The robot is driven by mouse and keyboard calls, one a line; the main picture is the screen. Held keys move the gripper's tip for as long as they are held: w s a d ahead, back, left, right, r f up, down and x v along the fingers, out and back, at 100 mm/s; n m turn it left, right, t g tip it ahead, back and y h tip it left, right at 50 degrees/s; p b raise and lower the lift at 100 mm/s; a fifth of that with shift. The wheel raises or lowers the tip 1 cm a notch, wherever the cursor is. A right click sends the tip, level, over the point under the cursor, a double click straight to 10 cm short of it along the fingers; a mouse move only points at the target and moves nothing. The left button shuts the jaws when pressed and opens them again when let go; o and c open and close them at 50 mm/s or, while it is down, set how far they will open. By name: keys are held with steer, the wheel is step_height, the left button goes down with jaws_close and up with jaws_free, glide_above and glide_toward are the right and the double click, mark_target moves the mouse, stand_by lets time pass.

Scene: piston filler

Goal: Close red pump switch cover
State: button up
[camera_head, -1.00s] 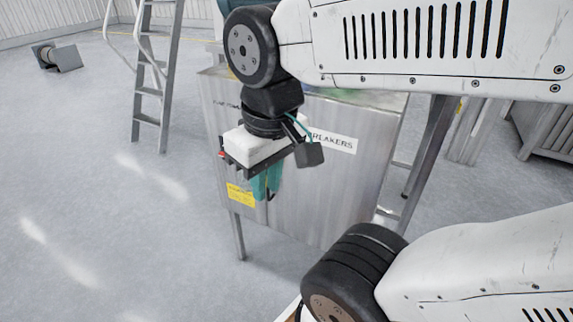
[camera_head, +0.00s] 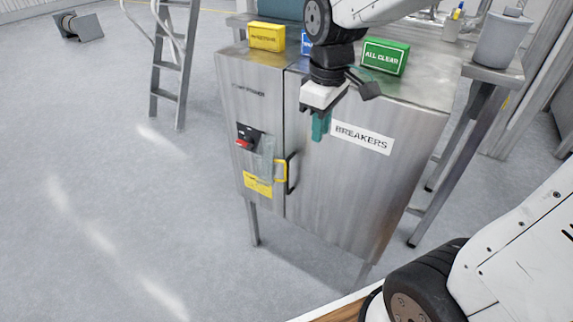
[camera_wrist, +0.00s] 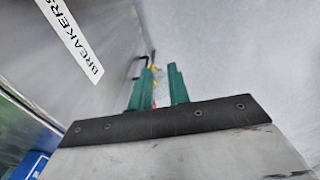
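The red pump switch (camera_head: 243,143) sits on a black mount on the left front panel of the grey metal cabinet (camera_head: 345,185). A clear, pale panel that looks like its cover (camera_head: 267,157) stands out beside it on the right, apart from the switch, so it looks open. A yellow handle (camera_head: 281,171) is at its right. My gripper (camera_head: 321,128) is above and right of the cover, in front of the right door, holding nothing. In the wrist view my gripper (camera_wrist: 160,82) shows two green fingers apart; the cover is not clear there.
A black door handle (camera_head: 291,173) is right of the yellow one. A yellow box (camera_head: 266,37) and a green "ALL CLEAR" box (camera_head: 385,57) stand on the cabinet top. A ladder (camera_head: 172,65) stands behind left. The floor left of the cabinet is clear.

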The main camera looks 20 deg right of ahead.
steer(key=w+a+f+n, duration=0.1)
steer(key=w+f+n, duration=0.2)
steer(key=w+f, duration=0.35)
steer(key=n, duration=0.4)
glide_above(285, 164)
steer(key=shift+g, duration=0.3)
step_height(285, 164, down, 7)
steer(key=shift+d+f, duration=0.1)
steer(key=shift+f, duration=0.1)
steer(key=shift+w+f, duration=0.25)
steer(key=shift+f, duration=0.4)
step_height(285, 164, down, 7)
steer(key=shift+f, duration=0.15)
jaws_close()
